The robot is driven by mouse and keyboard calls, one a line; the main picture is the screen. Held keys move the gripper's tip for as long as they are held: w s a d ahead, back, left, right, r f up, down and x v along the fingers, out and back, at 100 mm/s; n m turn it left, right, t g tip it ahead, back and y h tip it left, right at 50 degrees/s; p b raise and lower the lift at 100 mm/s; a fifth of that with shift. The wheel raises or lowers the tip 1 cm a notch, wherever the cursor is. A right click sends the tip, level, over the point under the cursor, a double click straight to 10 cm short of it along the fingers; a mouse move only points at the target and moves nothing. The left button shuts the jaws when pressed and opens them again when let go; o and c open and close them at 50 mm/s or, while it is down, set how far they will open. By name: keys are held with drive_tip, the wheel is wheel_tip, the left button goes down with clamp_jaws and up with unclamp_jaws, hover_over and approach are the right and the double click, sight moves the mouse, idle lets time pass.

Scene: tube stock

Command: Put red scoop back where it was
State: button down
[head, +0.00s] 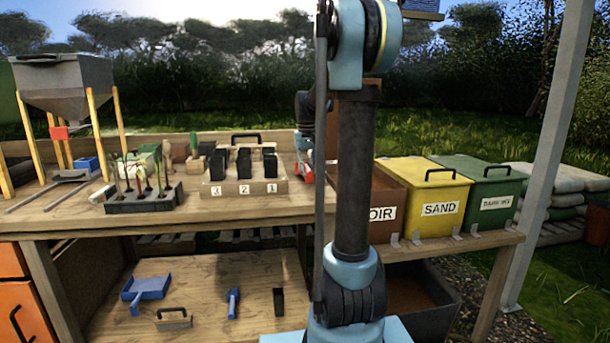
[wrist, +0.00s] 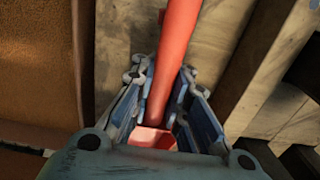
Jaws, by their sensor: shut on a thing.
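My gripper (wrist: 160,85) is shut on the long red handle of the red scoop (wrist: 180,30) in the wrist view. A wider red part lies between the fingers near the palm. In the head view a small red patch of the scoop (head: 307,175) shows beside my arm, near the right end of the bench top. My arm hides most of the gripper and scoop there. Whether the scoop touches the bench is unclear.
The wooden bench (head: 70,222) holds a numbered block (head: 243,187) with black pots and a dark seedling tray (head: 145,200). A brown bin (head: 388,190), a yellow SAND bin (head: 430,197) and a green bin (head: 488,190) stand right. A blue scoop (head: 147,288) lies below.

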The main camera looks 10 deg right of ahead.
drive_tip(key=shift+f, duration=0.75)
drive_tip(key=c, duration=1.6)
unclamp_jaws()
drive_tip(key=shift+o, duration=0.2)
wheel_tip(320, 180, up, 13)
drive_tip(key=shift+w+r, duration=0.1)
drive_tip(key=shift+r, duration=0.05)
